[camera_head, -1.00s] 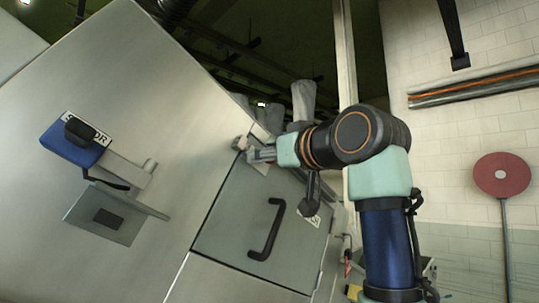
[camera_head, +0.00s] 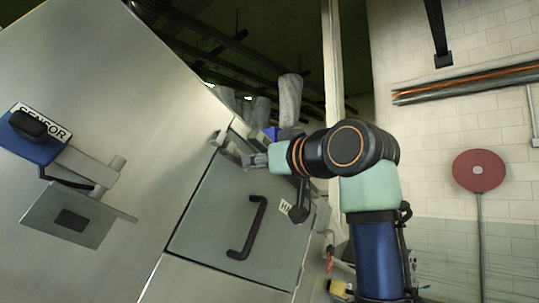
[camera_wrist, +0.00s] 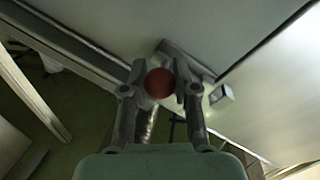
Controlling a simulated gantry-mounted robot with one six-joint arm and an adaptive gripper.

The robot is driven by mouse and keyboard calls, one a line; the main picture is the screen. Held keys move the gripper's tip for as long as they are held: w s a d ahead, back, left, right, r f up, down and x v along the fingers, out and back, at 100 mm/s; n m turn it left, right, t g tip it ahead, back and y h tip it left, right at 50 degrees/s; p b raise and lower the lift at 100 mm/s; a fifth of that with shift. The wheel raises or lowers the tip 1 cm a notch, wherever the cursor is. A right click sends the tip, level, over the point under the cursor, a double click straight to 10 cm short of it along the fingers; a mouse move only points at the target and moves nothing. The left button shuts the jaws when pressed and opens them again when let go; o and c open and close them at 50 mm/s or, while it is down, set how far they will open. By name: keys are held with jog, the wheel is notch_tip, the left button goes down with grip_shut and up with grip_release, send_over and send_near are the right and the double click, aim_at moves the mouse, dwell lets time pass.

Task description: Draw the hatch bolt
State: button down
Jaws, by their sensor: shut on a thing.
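The grey hatch (camera_head: 212,222) with its black handle (camera_head: 247,228) is closed in the cabinet front, as far as I can see. My gripper (camera_head: 248,158) is at the hatch's upper edge in the head view. In the wrist view my gripper (camera_wrist: 160,80) is shut on a red round knob (camera_wrist: 159,83), which I take to be the end of the hatch bolt. The knob sits between the two fingers. A small grey fitting (camera_head: 218,138) shows at the hatch's upper left corner, left of my gripper. The bolt's shaft is too small or hidden to make out.
A blue sensor (camera_head: 35,138) on a bracket juts from the cabinet face at the left. Grey pipes (camera_head: 289,98) stand behind the cabinet. A red disc on a pole (camera_head: 479,171) stands before the tiled wall at the right.

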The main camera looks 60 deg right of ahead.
jog(key=c, duration=0.9)
grip_release()
jog(key=shift+d+f, duration=0.15)
jog(key=shift+d, duration=0.15)
jog(key=shift+o, duration=0.2)
jog(key=shift+a, duration=0.1)
jog(key=v, duration=1.2)
